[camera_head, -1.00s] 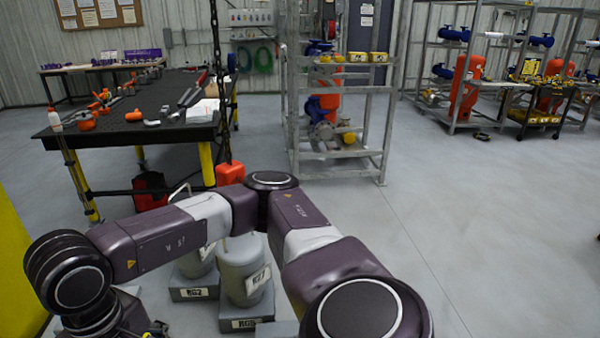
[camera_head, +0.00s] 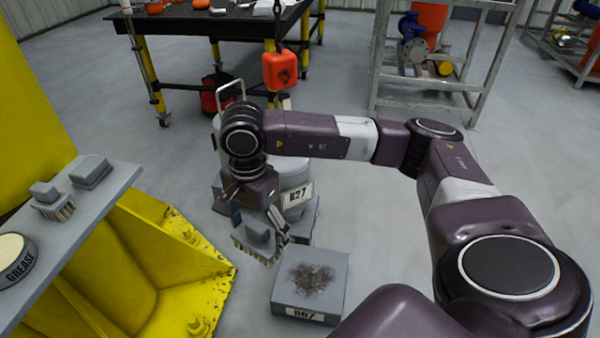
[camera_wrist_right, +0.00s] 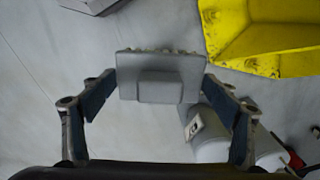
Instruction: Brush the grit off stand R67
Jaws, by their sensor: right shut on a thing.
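Stand R67 (camera_head: 337,288) is a low grey block on the floor with its label on the front. A dark patch of grit (camera_head: 310,278) lies on its flat top. My right gripper (camera_head: 257,222) is shut on a grey block-shaped brush (camera_head: 258,236), with pale bristles hanging down. The brush is just beyond the stand's back left corner, apart from the grit. In the right wrist view the brush (camera_wrist_right: 160,80) sits between both fingers. My left gripper is not in view.
A grey canister labelled R27 (camera_head: 292,178) stands behind R67, close to my right wrist. At left, a grey shelf (camera_head: 112,188) holds another brush (camera_head: 55,207), a grey block (camera_head: 90,171) and a grease tin (camera_head: 15,262). A yellow bracket (camera_head: 165,255) stands below it.

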